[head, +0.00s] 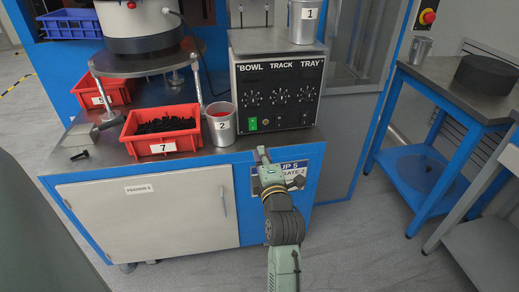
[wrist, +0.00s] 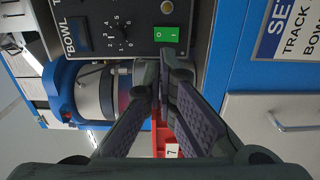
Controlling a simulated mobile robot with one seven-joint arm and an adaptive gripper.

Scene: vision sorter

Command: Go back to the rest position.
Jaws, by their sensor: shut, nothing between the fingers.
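My gripper (head: 262,155) is in front of the cabinet's front edge, just below and right of the metal cup marked 2, in the head view. In the wrist view the two dark fingers of my gripper (wrist: 163,75) meet at their tips with nothing between them. They point at the control box, near its green switch (wrist: 166,34). My arm reaches up from the bottom of the head view, bent and extended.
The control box (head: 278,72) and cup 2 (head: 221,128) stand on the bench, beside red bin 7 (head: 160,148) with black parts. Cup 1 (head: 304,22) is on the box. A blue-framed table (head: 440,90) stands right; open floor lies between.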

